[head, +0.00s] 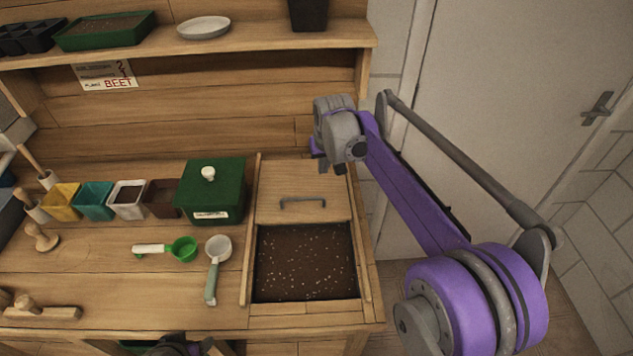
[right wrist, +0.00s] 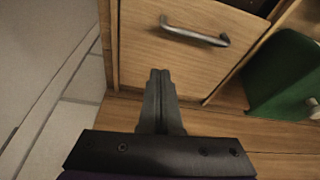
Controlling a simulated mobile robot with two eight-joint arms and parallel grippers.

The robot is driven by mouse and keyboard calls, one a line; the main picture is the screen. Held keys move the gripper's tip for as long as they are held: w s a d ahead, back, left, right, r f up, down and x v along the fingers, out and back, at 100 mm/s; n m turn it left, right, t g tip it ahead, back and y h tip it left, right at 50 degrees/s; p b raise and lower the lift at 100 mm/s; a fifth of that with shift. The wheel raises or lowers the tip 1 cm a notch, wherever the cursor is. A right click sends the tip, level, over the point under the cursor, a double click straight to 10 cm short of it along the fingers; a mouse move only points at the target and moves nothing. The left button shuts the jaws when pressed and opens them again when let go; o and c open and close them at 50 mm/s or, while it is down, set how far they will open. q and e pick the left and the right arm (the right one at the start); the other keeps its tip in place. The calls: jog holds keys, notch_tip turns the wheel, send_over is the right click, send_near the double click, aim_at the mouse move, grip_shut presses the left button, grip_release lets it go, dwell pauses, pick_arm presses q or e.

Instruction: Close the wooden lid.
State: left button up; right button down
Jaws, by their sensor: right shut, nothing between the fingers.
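The wooden lid (head: 285,181) is a flat panel with a grey bar handle (head: 302,201). It covers the back part of a soil bin (head: 365,284) set into the bench, and the front part lies open with dark speckled soil (head: 303,262) showing. The lid (right wrist: 150,52) and its handle (right wrist: 195,32) also show in the right wrist view. My right gripper (head: 329,168) is shut and empty at the lid's back right, behind the handle. In the right wrist view its fingertips (right wrist: 160,74) overlap the lid's back part; contact cannot be told.
A green box (head: 212,187) with a white knob stands just left of the lid. A green scoop (head: 180,250) and a white-cupped scoop (head: 217,250) lie left of the bin. A shelf (head: 240,44) runs above the bench's back. Floor and a door are at right.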

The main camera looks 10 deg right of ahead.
send_over(318, 190)
jog(key=s, duration=0.1)
notch_tip(318, 190, down, 9)
jog(key=shift+s, duration=0.1)
jog(key=shift+s+f, duration=0.15)
jog(key=shift+s, duration=0.1)
jog(key=s, duration=0.3)
jog(key=shift+s+a+r, duration=0.1)
jog(key=shift+s+r, duration=0.05)
jog(key=shift+r, duration=0.05)
jog(key=shift+s, duration=0.1)
